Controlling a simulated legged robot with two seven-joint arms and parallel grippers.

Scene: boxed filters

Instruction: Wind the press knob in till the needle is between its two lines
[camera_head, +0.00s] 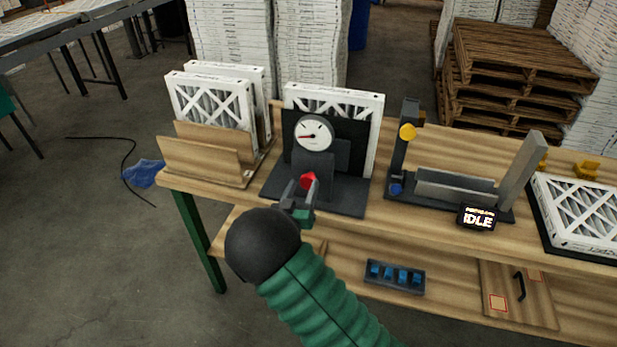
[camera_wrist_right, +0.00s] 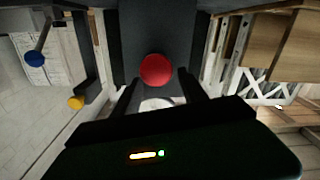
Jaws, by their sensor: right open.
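The red press knob (camera_head: 308,181) sticks out of the front of a dark press (camera_head: 318,165). A round white gauge (camera_head: 313,132) sits above the knob. Its red needle points left; its two lines are too small to make out. My right gripper (camera_head: 300,194) is open at the knob, with a finger to either side. In the right wrist view the knob (camera_wrist_right: 157,70) lies just ahead of and between the open fingertips (camera_wrist_right: 158,82); I cannot tell if they touch it. A white-framed filter (camera_head: 372,110) stands in the press behind the gauge. My left gripper is not in view.
A wooden rack (camera_head: 205,160) with upright filters stands left of the press. Right of it is a dark fixture (camera_head: 455,190) with a display (camera_head: 478,217) reading IDLE. A filter (camera_head: 580,215) lies flat at far right. A tray of blue pieces (camera_head: 394,277) is on the lower shelf.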

